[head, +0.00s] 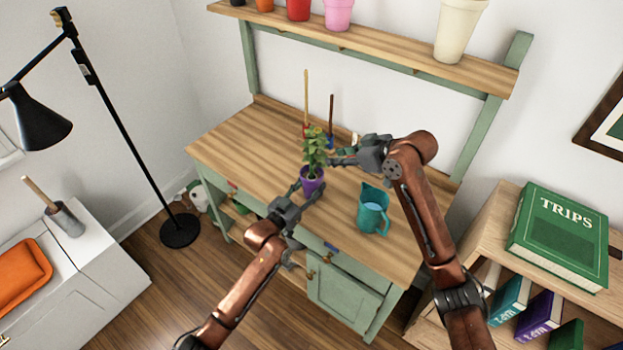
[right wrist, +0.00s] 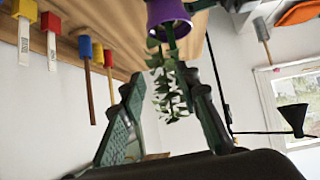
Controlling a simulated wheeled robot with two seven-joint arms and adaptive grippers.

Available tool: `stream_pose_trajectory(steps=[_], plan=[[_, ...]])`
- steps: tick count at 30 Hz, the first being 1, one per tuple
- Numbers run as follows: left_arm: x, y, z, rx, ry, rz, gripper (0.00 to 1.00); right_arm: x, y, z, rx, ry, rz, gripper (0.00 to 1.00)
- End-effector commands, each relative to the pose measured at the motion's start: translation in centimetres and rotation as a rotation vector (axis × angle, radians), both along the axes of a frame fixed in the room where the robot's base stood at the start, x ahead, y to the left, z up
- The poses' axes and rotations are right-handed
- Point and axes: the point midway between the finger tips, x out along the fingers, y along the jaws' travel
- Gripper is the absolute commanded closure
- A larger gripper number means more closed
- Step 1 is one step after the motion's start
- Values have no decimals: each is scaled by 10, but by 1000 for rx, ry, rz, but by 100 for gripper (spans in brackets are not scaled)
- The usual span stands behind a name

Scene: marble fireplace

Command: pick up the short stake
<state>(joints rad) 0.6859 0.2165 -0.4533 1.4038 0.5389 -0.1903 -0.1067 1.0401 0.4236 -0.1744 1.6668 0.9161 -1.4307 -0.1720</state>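The short stake (head: 331,112) is dark brown and stands upright in a blue block at the back of the bench; in the right wrist view, which is upside down, a stake in a blue block (right wrist: 85,47) shows at left. A taller pale stake (head: 306,95) stands left of it in a red block. My right gripper (head: 338,156) is open in front of the stakes, beside the plant (head: 316,143); its leaves show between the fingers in the wrist view. My left gripper (head: 308,187) has its fingers around the purple pot (head: 312,179); whether they grip is unclear.
A teal jug (head: 373,209) stands on the workbench (head: 240,140), right of the pot. More colored blocks with white labels, one yellow (right wrist: 25,9) and one red (right wrist: 49,21), line the back. A shelf (head: 380,52) with several pots hangs above. The bench's left side is clear.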

Motion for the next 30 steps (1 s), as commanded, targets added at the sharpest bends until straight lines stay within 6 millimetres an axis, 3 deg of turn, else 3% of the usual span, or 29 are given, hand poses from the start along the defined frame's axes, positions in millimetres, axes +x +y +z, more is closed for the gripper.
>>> stream_pose_trajectory(steps=[4,7,10,13,18,22,26,30], plan=[[0,0,0,0,0,0,92,49,-5,56,31,-184,-149,70],[0,0,0,0,0,0,92,82,-10,117,62,-378,-255,70],[0,0,0,0,0,0,92,98,-8,185,93,-592,-318,70],[0,0,0,0,0,0,92,96,4,256,119,-817,-332,70],[0,0,0,0,0,0,92,57,53,359,138,-1194,-237,70],[0,0,0,0,0,0,92,5,112,409,119,-1453,-65,70],[0,0,0,0,0,0,92,-53,182,420,58,-1659,185,70],[0,0,0,0,0,0,92,-107,255,388,-67,-1792,516,70]])
